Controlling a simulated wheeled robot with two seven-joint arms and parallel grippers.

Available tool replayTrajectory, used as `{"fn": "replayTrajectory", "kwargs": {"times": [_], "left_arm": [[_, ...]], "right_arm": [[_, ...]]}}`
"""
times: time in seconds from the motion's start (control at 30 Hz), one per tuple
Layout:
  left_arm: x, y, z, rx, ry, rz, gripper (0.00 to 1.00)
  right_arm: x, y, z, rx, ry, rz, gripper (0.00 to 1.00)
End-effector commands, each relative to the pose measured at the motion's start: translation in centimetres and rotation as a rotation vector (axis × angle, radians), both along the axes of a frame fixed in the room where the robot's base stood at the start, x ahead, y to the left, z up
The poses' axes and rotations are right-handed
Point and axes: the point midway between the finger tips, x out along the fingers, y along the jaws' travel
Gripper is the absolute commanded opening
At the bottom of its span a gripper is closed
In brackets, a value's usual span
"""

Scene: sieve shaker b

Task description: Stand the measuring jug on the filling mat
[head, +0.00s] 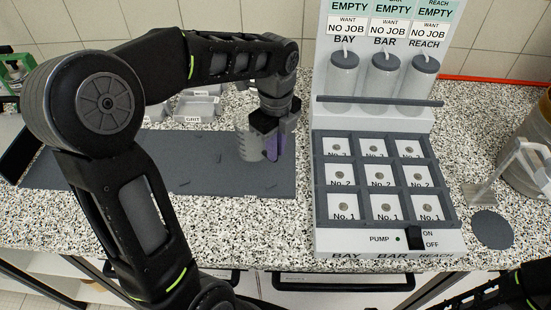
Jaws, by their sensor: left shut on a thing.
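The measuring jug (249,142) is a clear, pale vessel with faint markings, upright over the right end of a long grey mat (215,178). My left gripper (270,149) points down and is shut on the jug at its right side. I cannot tell whether the jug's base touches the grey mat. A dark round mat (492,229), which looks like the filling mat, lies bare on the counter at the far right. My right arm shows only at the bottom right corner; its gripper is out of view.
A white dispenser station (388,241) with cylinders, numbered compartments and a pump switch stands between jug and round mat. A pale spout stand (480,194) and a large amber-and-grey container (535,150) are by the round mat. Grey trays (195,107) stand behind the long mat.

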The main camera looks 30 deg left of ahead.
Motion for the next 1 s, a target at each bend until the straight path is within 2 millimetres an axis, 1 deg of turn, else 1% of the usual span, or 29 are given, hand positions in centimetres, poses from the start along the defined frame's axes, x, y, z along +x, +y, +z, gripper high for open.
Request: {"fn": "replayTrajectory", "kwargs": {"times": [0.07, 0.2, 0.3, 0.6, 0.73, 0.77, 1.0], "left_arm": [[0.0, 0.0, -0.7, 0.0, 0.0, 0.0, 0.0], [0.0, 0.0, -2.9, 0.0, 0.001, 0.0, 0.0], [0.0, 0.0, -3.9, 0.0, 0.001, 0.0, 0.0], [0.0, 0.0, -3.7, 0.0, 0.0, 0.0, 0.0], [0.0, 0.0, -4.1, 0.0, 0.0, 0.0, 0.0], [0.0, 0.0, -4.1, 0.0, 0.001, 0.0, 0.13], [0.0, 0.0, -4.0, 0.0, 0.0, 0.0, 0.32]], "right_arm": [[0.0, 0.0, -0.6, 0.001, -0.001, 0.001, 0.36], [0.1, 0.2, -2.3, 0.005, -0.007, 0.002, 0.36], [0.3, 0.2, -3.0, 0.007, -0.011, 0.003, 0.36], [0.3, 0.2, -2.7, 0.008, -0.012, 0.003, 0.36], [0.3, 0.2, -3.0, 0.008, -0.012, 0.003, 0.36], [0.3, 0.2, -3.0, 0.008, -0.012, 0.003, 0.36], [0.3, 0.2, -2.9, 0.008, -0.012, 0.003, 0.36]]}}
